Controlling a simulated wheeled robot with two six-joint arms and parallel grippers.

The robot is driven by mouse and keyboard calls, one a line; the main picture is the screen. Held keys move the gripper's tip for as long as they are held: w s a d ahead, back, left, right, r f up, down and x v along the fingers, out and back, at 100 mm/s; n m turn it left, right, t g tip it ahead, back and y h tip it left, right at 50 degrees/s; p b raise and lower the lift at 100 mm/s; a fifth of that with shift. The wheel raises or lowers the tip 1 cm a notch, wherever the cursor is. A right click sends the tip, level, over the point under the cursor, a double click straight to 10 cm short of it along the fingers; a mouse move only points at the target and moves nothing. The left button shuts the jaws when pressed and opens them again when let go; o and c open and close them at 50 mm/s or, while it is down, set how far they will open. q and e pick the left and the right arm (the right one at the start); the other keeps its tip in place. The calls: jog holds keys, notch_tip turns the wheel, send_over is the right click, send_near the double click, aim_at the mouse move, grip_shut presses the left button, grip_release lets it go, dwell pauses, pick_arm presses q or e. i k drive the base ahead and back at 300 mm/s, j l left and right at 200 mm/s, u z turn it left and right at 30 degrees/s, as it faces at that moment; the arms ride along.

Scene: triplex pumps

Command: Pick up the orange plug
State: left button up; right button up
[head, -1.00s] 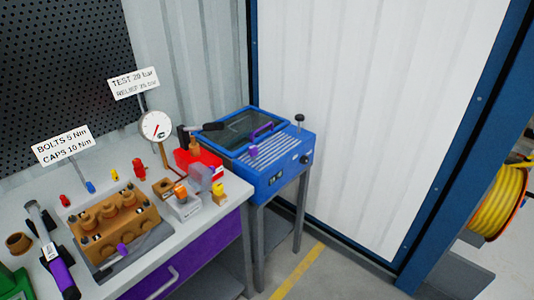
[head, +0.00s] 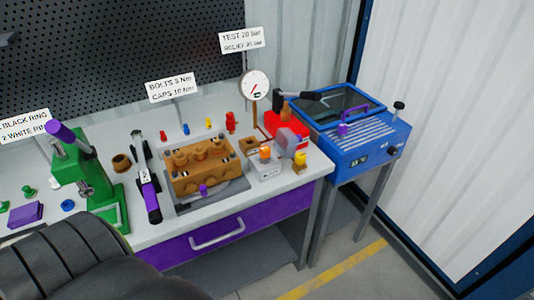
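A small orange piece (head: 265,153), which looks like the orange plug, sits on top of a small pale grey box (head: 267,169) near the right end of the workbench. A yellow-topped piece (head: 300,158) on a small tan block stands just right of it. A greyish translucent part (head: 287,139) rises close behind. The orange piece is too small to make out its exact shape. Neither of my grippers is in view. Only a dark grey rounded part of mine shows at the lower left.
The workbench (head: 240,188) carries a brown pump block (head: 201,167), a purple-handled wrench (head: 152,199), a green press (head: 88,178), a dial gauge (head: 255,85) and a red pump unit (head: 284,122). A blue machine (head: 370,137) stands right of the bench. Floor in front is clear.

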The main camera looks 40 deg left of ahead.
aim_at(265, 151)
jog(key=i+u, duration=0.1)
jog(key=u, duration=0.25)
jog(key=l+u, duration=0.15)
jog(key=u, duration=0.2)
jog(key=i+l+u, duration=0.1)
jog(key=u, duration=0.25)
